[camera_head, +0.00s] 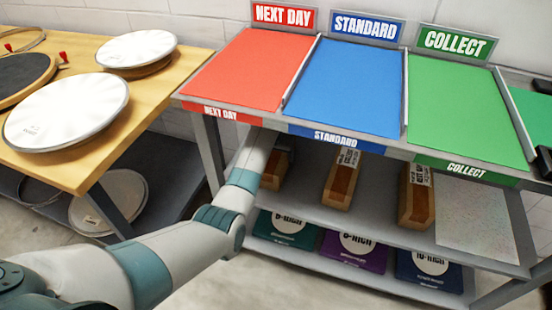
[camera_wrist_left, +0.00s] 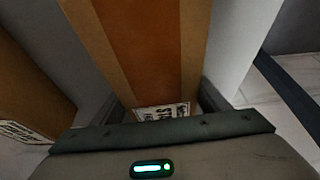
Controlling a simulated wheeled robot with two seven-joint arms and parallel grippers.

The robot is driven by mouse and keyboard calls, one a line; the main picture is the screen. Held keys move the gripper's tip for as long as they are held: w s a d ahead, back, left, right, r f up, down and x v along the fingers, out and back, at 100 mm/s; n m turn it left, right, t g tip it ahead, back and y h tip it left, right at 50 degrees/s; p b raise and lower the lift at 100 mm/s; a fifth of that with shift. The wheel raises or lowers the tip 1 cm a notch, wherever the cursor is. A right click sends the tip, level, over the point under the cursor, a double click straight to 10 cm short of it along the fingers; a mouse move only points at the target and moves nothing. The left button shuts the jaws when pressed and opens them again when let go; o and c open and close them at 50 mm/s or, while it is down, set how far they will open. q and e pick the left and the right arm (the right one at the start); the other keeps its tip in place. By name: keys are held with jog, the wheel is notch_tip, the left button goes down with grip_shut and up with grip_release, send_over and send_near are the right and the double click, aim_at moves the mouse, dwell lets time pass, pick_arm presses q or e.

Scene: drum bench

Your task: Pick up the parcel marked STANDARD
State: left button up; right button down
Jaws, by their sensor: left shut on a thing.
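A brown cardboard parcel (camera_wrist_left: 155,45) with a darker tape strip fills the middle of the left wrist view. Its white label (camera_wrist_left: 163,112) is partly hidden; the letters I can make out look like "STA". My left gripper (camera_wrist_left: 163,100) is shut on this parcel, a finger on each side. In the head view my left arm reaches under the sorting table, where the gripper is hidden. A parcel (camera_head: 275,168) shows partly behind that arm. Two dark fingertips of my right gripper (camera_head: 543,124) show apart at the right edge, empty.
Two more parcels (camera_head: 342,183) (camera_head: 416,204) stand on the grey shelf (camera_head: 310,212) to the right. Another parcel (camera_wrist_left: 30,85) is close at left in the wrist view. The tabletop with NEXT DAY, STANDARD (camera_head: 348,85) and COLLECT panels overhangs the shelf. Boxed drumheads (camera_head: 355,250) lie below.

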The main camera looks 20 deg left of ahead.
aim_at(273, 156)
pick_arm(q)
jog(key=shift+w+r, duration=0.1)
jog(key=shift+r, duration=0.05)
